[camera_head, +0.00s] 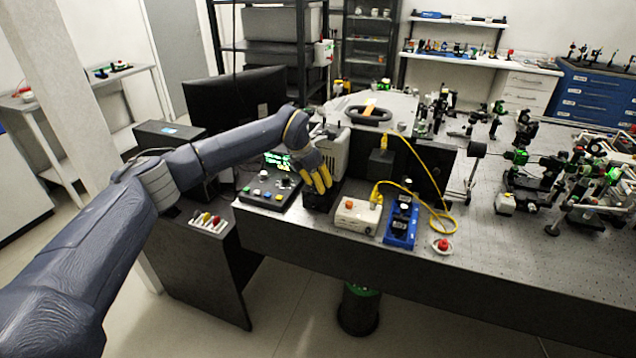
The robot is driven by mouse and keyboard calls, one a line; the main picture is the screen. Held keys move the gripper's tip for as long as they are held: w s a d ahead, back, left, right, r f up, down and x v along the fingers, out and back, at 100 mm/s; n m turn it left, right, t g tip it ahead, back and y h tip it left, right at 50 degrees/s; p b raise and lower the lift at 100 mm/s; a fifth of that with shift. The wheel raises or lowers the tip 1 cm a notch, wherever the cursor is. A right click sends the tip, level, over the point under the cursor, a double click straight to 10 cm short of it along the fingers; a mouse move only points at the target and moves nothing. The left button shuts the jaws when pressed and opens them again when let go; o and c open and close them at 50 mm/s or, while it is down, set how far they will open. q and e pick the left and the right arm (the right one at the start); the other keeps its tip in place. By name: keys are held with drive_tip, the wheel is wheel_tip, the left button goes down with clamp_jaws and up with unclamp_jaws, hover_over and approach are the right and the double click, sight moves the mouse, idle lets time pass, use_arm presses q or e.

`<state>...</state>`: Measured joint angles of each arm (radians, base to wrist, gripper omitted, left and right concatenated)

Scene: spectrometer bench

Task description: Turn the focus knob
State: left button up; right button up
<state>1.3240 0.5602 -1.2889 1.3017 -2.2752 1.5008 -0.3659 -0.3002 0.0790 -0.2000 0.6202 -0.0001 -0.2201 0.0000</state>
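My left arm reaches in from the left over the near left corner of the bench. Its gripper (319,184) has yellow fingers that point down at a small black block (320,200) beside a grey-white instrument housing (335,152). The fingers hide part of the block, and I cannot tell whether they touch it or how far apart they are. No knob shows clearly at the fingertips, so a focus knob there may be hidden. A dark control panel (262,196) with a lit green display and several buttons lies just left of the gripper. My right gripper is not in view.
Right of the gripper stand a white box (357,216) with an orange button, a blue device (402,222), a yellow cable (440,213) and a red button (443,245). Optics crowd the right of the bench (480,245). A monitor (235,98) stands behind my arm.

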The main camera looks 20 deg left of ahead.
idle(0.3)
use_arm(q)
clamp_jaws()
idle(0.3)
